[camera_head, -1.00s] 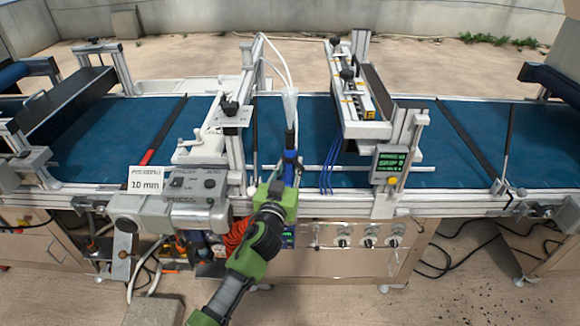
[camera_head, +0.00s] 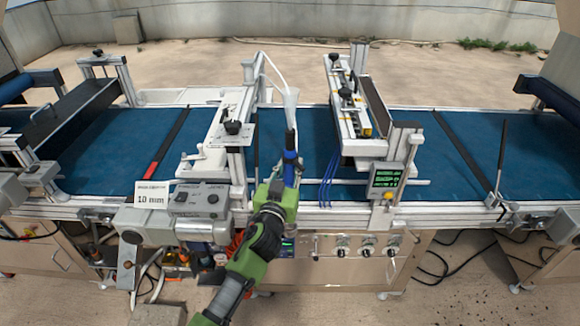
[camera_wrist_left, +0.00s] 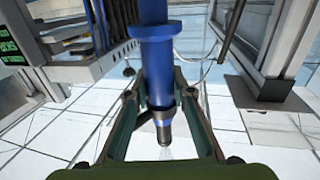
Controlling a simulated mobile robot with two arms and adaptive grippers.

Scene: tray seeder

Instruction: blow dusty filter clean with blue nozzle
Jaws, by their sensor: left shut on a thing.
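My left gripper (camera_head: 287,186) is in the middle of the head view, over the front rail of the machine. It is shut on the blue nozzle (camera_head: 290,158), which stands roughly upright in the picture with a dark end above the blue part. The left wrist view shows the nozzle's blue body (camera_wrist_left: 160,65) between the two fingers (camera_wrist_left: 162,112), with a narrow dark and grey end beyond them. A white tapered piece (camera_head: 291,103) shows just above the nozzle in the head view. I cannot make out a dusty filter for certain. My right gripper is not in view.
The blue belt (camera_head: 110,165) runs across the machine. A gantry with a screen (camera_head: 386,181) stands right of the nozzle. A grey control box (camera_head: 198,203) and a 10 mm sign (camera_head: 151,201) are on the left. Thin blue tubes (camera_head: 329,180) hang close on the right.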

